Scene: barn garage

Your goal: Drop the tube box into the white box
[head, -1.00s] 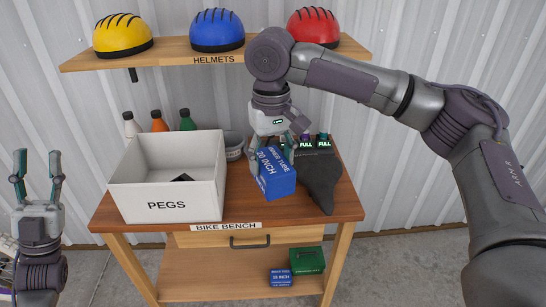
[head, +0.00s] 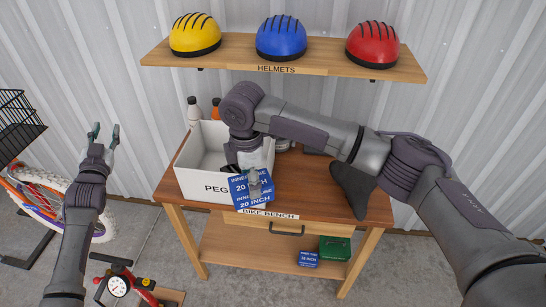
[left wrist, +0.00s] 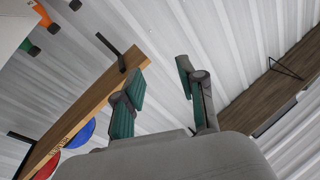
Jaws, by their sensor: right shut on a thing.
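The blue tube box (head: 248,190), printed "INNER TUBE 20 INCH", is held in front of the white box's front right corner, covering part of its "PEGS" label. My right gripper (head: 256,180) is shut on the tube box, which looks tilted. The white box (head: 190,187) stands on the left of the bench, open at the top; my right arm hides part of its opening. My left gripper (head: 103,132) is open and empty, off to the left of the bench. Its fingers also show apart in the left wrist view (left wrist: 160,85).
The wooden bench (head: 330,203) has free room to the right of the white box, near a dark grey item (head: 352,185). A helmet shelf (head: 230,55) hangs above. A small blue box (head: 308,259) and green box (head: 335,247) sit on the lower shelf. A bicycle wheel (head: 40,200) and pump (head: 118,285) are left.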

